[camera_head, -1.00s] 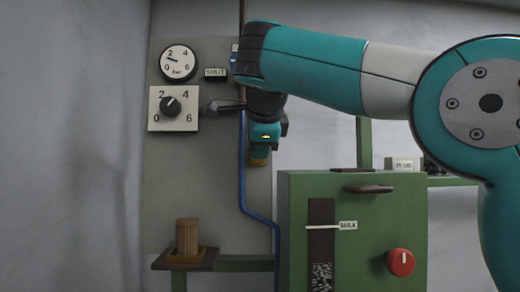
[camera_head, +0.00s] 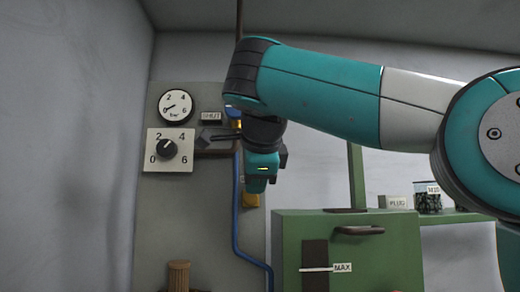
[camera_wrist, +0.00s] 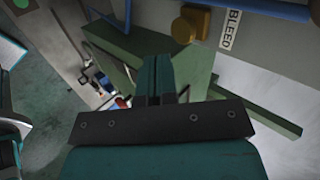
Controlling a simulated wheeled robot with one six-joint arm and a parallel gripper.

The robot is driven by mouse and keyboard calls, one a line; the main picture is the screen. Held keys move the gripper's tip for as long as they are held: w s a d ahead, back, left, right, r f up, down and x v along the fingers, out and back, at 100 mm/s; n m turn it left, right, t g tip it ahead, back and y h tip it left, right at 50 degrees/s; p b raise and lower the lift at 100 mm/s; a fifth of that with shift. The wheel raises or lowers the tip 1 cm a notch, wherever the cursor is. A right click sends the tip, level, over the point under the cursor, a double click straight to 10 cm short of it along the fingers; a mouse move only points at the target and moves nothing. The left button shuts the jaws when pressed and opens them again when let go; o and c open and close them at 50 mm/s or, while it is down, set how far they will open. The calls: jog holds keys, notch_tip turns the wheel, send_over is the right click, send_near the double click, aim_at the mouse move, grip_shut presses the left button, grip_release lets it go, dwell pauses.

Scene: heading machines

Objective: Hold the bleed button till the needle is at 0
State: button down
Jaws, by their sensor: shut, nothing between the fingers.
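The pressure gauge (camera_head: 175,106) is a white round dial on the grey panel (camera_head: 200,225), marked 0, 2, 4, 6 and "bar". Its thin needle points to the lower left, at or very near 0. The bleed button (camera_wrist: 190,24) is a round brass-coloured knob beside a white BLEED label (camera_wrist: 231,28) in the wrist view. In the head view an orange-yellow part of it (camera_head: 251,201) shows just below my gripper. My gripper (camera_head: 258,186) is shut and empty. In the wrist view its fingertips (camera_wrist: 158,62) appear apart from the button, which lies up and right of them.
Below the gauge is a dial knob (camera_head: 166,149) on a white plate. Right of it is a dark lever (camera_head: 215,137) under a SHUT label (camera_head: 211,116). A blue pipe (camera_head: 237,215) runs down the panel. A green cabinet (camera_head: 400,250) stands below right.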

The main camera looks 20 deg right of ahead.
jog(key=p+v, duration=0.3)
jog(key=v, duration=0.4)
jog(key=shift+r, duration=0.35)
jog(key=shift+s+d, duration=0.1)
jog(key=shift+s, duration=0.05)
notch_tip(320, 180, down, 28)
jog(key=n+g+y+b, duration=0.2)
jog(key=n+b, duration=0.9)
jog(key=n, duration=0.6)
jog(key=s+a+f+n+g+y+b, duration=0.1)
jog(key=s+f+n, duration=0.4)
jog(key=s+f, duration=0.5)
jog(key=s+a+f+n+g+y+b, duration=0.2)
jog(key=s+f+n+g+b, duration=0.3)
jog(key=s+f, duration=0.5)
notch_tip(320, 180, down, 4)
jog(key=shift+s+a+f+n+g+y+b, duration=0.1)
jog(key=shift+s+a+n+g+y+b, duration=0.2)
jog(key=shift+g+y+b, duration=0.35)
